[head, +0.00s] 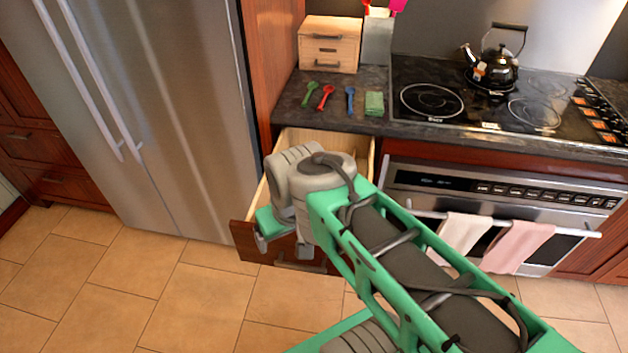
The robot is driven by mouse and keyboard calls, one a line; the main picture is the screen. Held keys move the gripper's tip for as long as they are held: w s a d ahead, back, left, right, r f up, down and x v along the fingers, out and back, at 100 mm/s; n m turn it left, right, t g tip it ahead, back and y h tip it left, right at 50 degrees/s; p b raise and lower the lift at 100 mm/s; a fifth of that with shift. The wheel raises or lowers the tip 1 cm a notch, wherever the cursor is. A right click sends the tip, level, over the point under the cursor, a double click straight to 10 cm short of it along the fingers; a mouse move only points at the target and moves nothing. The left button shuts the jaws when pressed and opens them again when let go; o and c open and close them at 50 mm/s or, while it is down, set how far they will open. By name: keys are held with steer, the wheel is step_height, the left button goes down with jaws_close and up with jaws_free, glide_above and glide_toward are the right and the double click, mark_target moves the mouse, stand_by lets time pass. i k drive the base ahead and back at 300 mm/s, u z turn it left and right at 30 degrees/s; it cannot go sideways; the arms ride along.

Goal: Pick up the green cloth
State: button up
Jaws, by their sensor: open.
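The green cloth (374,103) lies folded in a small square on the dark countertop, just left of the cooktop. My gripper (282,244) is open at the front of the pulled-out drawer, below and to the left of the cloth and well apart from it. My wrist partly hides the gripper, and I see nothing held in it.
The open wooden drawer (372,158) juts out below the counter, with my arm over it. A green spoon (310,88), a red spoon (326,97) and a blue utensil (350,99) lie left of the cloth. A kettle (494,70) stands on the cooktop (455,122).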

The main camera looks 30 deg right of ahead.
mark_target(374, 104)
steer(key=u, duration=3.4)
steer(key=k, duration=1.65)
steer(key=z, duration=1.35)
